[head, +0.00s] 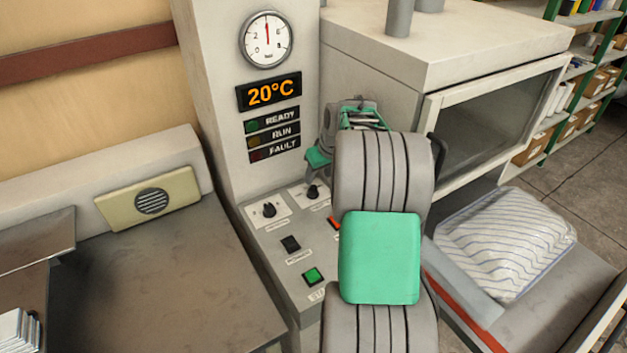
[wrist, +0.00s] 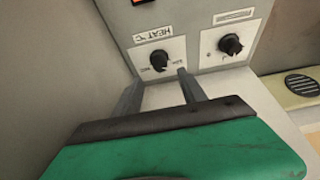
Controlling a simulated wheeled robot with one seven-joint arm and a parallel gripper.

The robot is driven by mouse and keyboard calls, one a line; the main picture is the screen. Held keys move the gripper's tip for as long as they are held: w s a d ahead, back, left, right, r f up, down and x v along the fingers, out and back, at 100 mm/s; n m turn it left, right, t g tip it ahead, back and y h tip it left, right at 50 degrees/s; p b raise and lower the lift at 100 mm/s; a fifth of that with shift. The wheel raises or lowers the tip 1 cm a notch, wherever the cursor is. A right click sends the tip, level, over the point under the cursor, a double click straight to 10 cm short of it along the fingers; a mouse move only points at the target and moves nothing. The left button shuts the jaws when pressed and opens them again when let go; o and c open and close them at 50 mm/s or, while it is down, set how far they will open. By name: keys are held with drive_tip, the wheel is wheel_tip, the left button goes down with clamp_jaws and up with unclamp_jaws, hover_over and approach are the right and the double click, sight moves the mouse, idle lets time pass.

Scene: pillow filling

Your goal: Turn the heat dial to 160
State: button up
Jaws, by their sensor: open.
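The heat dial (wrist: 159,62) is a small black knob on a white plate marked HEAT °C, upside down in the wrist view. In the head view it is the right of two knobs (head: 312,192) on the sloping grey panel. My gripper (wrist: 158,77) is open, its two grey fingers apart. The dial shows in the gap just past the fingertips; I see no contact. In the head view my gripper (head: 318,160) is by the panel's right side, its fingertips partly hidden. The display (head: 270,93) reads 20°C.
A second black knob (head: 268,209) sits left of the heat dial. A black button (head: 291,244), a green button (head: 313,275) and a partly hidden red switch (head: 333,222) are lower on the panel. A large glass-fronted box (head: 495,105) stands right; a striped pillow (head: 505,240) lies below it.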

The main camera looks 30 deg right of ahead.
sight(313, 187)
drive_tip(key=p+x, duration=0.1)
drive_tip(key=x, duration=0.6)
drive_tip(key=shift+w+f, duration=0.25)
drive_tip(key=shift+f, duration=0.05)
clamp_jaws()
